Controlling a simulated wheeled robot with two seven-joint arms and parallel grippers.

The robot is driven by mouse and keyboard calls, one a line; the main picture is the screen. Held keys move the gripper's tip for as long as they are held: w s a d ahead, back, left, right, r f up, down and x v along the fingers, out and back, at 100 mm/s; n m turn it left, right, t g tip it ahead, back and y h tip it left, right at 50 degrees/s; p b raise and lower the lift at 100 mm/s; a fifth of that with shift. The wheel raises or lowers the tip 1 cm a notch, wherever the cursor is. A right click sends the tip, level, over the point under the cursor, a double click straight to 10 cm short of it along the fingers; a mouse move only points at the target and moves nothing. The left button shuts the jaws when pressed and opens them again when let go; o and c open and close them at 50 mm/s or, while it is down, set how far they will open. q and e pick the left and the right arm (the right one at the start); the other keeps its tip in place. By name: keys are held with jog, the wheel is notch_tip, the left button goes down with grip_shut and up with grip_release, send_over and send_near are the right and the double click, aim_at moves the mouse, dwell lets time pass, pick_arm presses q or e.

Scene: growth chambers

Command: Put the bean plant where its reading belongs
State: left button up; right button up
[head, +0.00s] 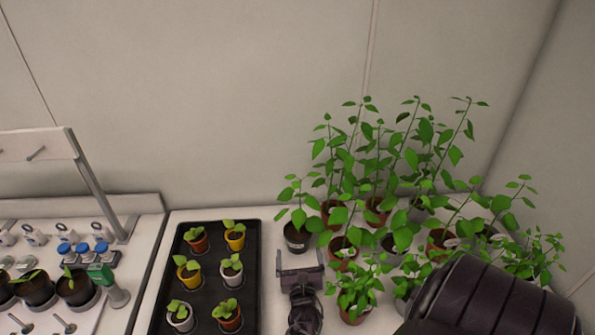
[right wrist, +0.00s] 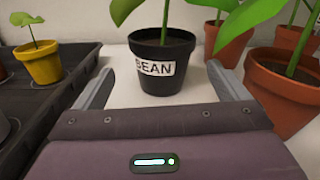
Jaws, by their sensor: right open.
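The bean plant stands upright in a black pot (right wrist: 160,62) with a white BEAN label (right wrist: 155,69) facing my right gripper. In the head view its black pot (head: 297,238) is at the left front of the plant group, just right of the seedling tray. My right gripper (head: 300,272) is open in front of the pot. In the right wrist view the gripper's fingers (right wrist: 163,88) spread to either side of the pot's near side, with nothing held. No reading for the plant is legible. My left gripper is not in view.
A black tray (head: 205,275) with several seedlings lies to the left. Terracotta-potted plants (right wrist: 280,90) stand close on the right. A bench at far left holds dark pots (head: 75,287), blue-capped items (head: 83,248) and a metal frame (head: 95,185). A wall rises behind.

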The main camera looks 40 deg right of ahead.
jog(key=shift+p+v, duration=0.55)
jog(key=shift+v, duration=1.6)
